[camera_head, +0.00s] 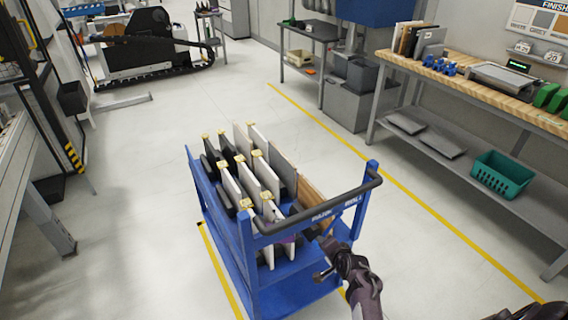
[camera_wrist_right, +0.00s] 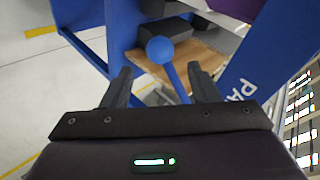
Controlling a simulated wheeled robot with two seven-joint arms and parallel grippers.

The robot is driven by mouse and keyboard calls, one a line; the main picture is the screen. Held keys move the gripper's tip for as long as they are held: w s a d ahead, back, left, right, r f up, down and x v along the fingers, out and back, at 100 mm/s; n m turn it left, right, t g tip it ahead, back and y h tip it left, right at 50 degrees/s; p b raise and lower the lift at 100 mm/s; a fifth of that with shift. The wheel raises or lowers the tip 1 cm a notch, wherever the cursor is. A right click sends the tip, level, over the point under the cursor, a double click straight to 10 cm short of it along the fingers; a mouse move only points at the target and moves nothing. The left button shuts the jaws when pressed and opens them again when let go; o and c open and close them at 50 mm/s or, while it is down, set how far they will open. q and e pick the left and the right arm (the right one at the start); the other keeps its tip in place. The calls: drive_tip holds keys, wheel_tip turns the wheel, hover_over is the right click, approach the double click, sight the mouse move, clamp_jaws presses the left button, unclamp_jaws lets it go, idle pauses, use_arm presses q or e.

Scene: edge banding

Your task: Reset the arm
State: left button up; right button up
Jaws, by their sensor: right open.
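My right gripper (camera_head: 316,252) is at the near right corner of a blue cart (camera_head: 246,262), just outside its frame. It also shows in the right wrist view (camera_wrist_right: 160,72), with its two dark fingers apart. A blue rod with a round knob (camera_wrist_right: 161,50) appears between the fingers in that view; I cannot tell whether they touch it. No panel is held between the fingers. The cart holds upright white, grey and brown panels (camera_head: 283,172) in rows. My left gripper is not in view.
A wooden-topped workbench (camera_head: 465,80) with a green basket (camera_head: 502,174) on its lower shelf stands at the right. A grey table (camera_head: 12,160) stands at the left. A tracked machine (camera_head: 150,48) is at the back left. Open floor surrounds the cart, with yellow lines.

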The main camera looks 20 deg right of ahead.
drive_tip(key=s+a+f+n+g+y, duration=0.15)
drive_tip(key=s+a+f+n, duration=0.25)
drive_tip(key=s+a+f, duration=0.4)
drive_tip(key=s+a+f+n+g, duration=0.35)
drive_tip(key=s+f, duration=0.35)
drive_tip(key=f, duration=0.3)
drive_tip(key=s+a+f+n+g, duration=0.1)
drive_tip(key=s+f+n, duration=0.2)
drive_tip(key=s, duration=0.6)
drive_tip(key=s+a+f+n+g, duration=0.1)
drive_tip(key=s+f+n, duration=0.2)
drive_tip(key=s, duration=0.7)
drive_tip(key=s+a+f+n+g+b, duration=0.1)
drive_tip(key=s+f, duration=0.4)
drive_tip(key=s, duration=0.5)
drive_tip(key=n+g, duration=0.1)
drive_tip(key=n, duration=0.1)
drive_tip(key=shift+a+f+n, duration=0.3)
drive_tip(key=shift+n, duration=0.05)
drive_tip(key=shift+s, duration=0.1)
